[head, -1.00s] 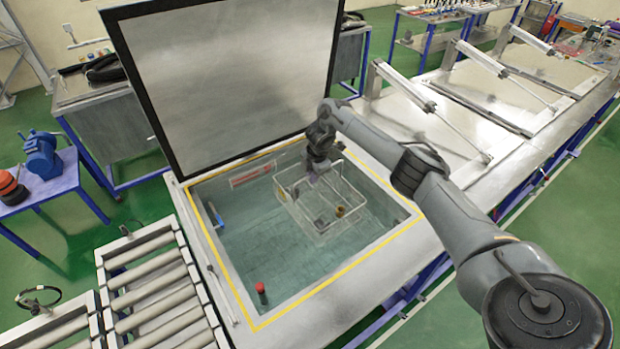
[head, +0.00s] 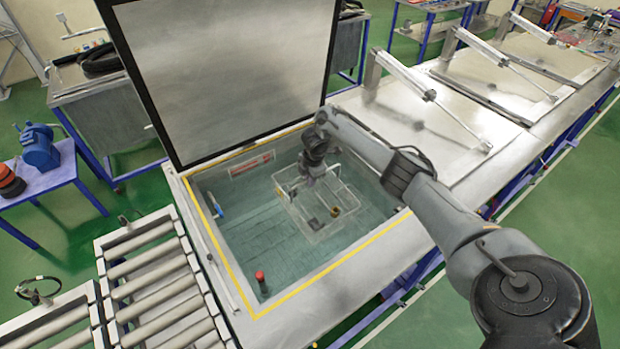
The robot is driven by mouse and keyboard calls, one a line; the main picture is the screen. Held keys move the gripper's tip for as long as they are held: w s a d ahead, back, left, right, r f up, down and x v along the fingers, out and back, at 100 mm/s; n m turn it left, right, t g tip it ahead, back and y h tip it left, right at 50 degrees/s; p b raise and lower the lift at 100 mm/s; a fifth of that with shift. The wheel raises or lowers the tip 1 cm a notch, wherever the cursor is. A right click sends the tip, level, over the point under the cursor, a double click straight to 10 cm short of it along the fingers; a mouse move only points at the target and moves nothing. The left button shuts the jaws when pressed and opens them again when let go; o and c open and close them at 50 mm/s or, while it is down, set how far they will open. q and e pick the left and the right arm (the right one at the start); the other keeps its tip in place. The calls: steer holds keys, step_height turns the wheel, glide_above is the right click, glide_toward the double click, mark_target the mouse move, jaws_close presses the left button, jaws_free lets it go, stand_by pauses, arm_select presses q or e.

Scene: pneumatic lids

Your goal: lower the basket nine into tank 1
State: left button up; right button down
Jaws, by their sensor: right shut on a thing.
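The wire basket (head: 345,222) with a few small parts in it, one of them brass-coloured (head: 335,211), is inside the open tank (head: 240,262) with the yellow-edged rim. The basket looks level and at least partly in the greenish liquid. My right gripper (head: 313,177) is shut on the basket at its upper left side, over the tank. The fingertips are small and partly hidden against the basket frame. I cannot tell whether the basket touches the bottom. The tank lid (head: 225,75) stands raised behind the opening. My left gripper is not in view.
A red-topped part (head: 261,279) stands at the tank's near left corner, and a blue item (head: 217,204) is at its left wall. A roller conveyor (head: 150,270) adjoins the left side. Closed lids with cylinders (head: 440,125) continue right.

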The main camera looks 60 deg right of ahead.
steer(key=shift+f+b, duration=1.3)
steer(key=shift+f, duration=0.15)
steer(key=b, duration=0.9)
glide_above(310, 212)
steer(key=f, duration=0.8)
steer(key=shift+w+d+f, duration=0.15)
steer(key=shift+d+f, duration=0.05)
steer(key=shift+f, duration=0.2)
steer(key=shift+f+b, duration=1.15)
steer(key=shift+f, duration=0.8)
steer(key=shift+f+b, duration=1.9)
steer(key=shift+f, duration=0.6)
steer(key=shift+f+b, duration=0.6)
steer(key=shift+f, duration=0.25)
